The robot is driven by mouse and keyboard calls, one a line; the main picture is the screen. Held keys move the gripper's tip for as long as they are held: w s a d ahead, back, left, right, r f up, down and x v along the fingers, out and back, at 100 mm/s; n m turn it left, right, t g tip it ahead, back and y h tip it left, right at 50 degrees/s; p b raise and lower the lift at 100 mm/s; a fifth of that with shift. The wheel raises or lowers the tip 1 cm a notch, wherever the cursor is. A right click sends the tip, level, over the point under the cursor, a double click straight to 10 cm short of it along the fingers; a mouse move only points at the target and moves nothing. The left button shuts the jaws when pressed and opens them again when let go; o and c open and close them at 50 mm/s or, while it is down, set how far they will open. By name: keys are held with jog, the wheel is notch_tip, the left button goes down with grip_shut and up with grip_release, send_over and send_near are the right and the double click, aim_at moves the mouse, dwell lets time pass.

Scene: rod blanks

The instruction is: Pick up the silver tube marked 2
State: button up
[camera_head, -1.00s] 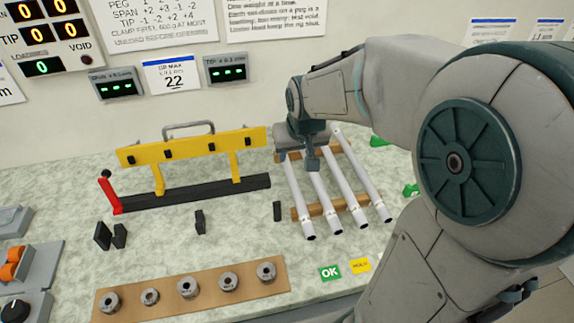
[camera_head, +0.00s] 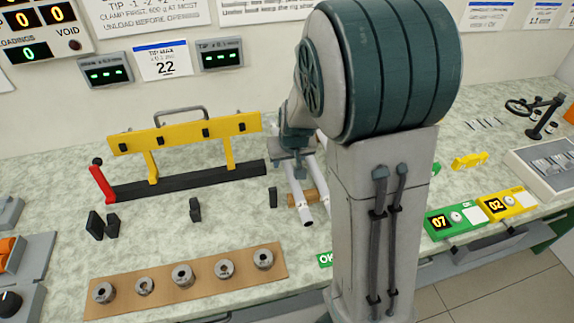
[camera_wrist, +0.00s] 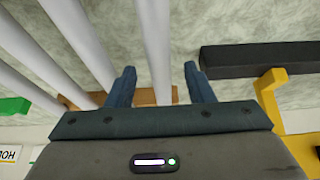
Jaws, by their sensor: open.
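Several silver tubes lie side by side on wooden rests (camera_head: 296,200). In the head view, the leftmost tube (camera_head: 305,209) and part of its neighbour (camera_head: 320,181) show; my arm hides the others. No number is readable on any tube, so I cannot tell which is marked 2. My gripper (camera_head: 300,172) is open over the far part of the leftmost tubes. In the wrist view, my gripper (camera_wrist: 158,70) has its fingers apart, with the end tube (camera_wrist: 153,40) running between them in the picture. Its height above that tube is unclear. A neighbouring tube (camera_wrist: 80,42) lies left of the fingers.
A black bar (camera_head: 190,184) with a yellow rail (camera_head: 190,133) stands left of the tubes, close to my gripper. Small black blocks (camera_head: 195,209) stand in front. A wooden board (camera_head: 205,289) with several metal rings lies nearer. Green and yellow boxes (camera_head: 455,219) are at right.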

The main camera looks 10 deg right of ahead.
jog(key=shift+w+f, duration=0.25)
jog(key=shift+f, duration=0.3)
grip_shut()
jog(key=shift+r, duration=0.2)
